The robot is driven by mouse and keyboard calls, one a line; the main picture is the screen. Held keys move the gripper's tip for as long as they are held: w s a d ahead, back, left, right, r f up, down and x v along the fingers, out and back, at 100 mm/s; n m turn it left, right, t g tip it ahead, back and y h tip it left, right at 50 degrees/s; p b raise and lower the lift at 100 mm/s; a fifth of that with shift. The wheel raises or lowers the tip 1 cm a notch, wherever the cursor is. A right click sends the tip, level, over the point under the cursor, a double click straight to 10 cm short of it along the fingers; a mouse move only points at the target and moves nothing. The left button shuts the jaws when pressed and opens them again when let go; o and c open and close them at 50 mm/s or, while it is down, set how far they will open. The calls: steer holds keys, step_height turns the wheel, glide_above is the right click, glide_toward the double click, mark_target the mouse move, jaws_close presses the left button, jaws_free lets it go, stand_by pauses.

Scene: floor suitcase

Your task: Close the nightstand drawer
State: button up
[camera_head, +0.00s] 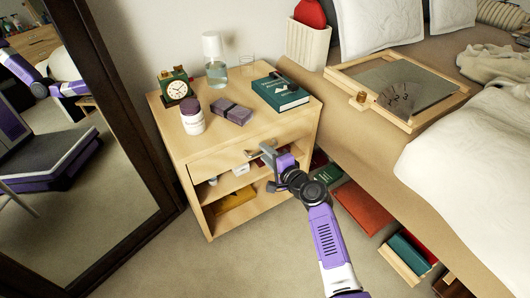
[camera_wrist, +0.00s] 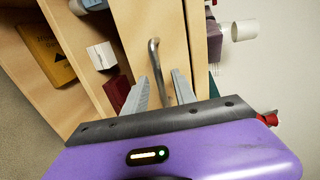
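The wooden nightstand (camera_head: 180,131) stands between the mirror and the bed. Its drawer front (camera_head: 215,162) is a pale panel just below the top and looks nearly flush; I cannot tell how wide any gap is. In the wrist view the drawer front (camera_wrist: 140,25) carries a metal bar handle (camera_wrist: 154,48). My gripper (camera_head: 268,153) is at the handle, partly hiding it in the head view. In the wrist view my gripper (camera_wrist: 163,82) has its two grey fingers apart, with the handle between them. Contact with the handle is not clear.
A clock (camera_head: 177,90), a jar (camera_head: 192,117), a purple box (camera_head: 231,112), a bottle (camera_head: 215,72) and a teal book (camera_head: 281,95) are on the nightstand top. Open shelves below hold a yellow book (camera_head: 234,200). The mirror frame (camera_head: 115,110) stands left; the bed (camera_head: 375,140) is right.

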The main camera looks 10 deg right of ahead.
steer(key=p+v, duration=0.2)
steer(key=v, duration=0.5)
stand_by(0.4)
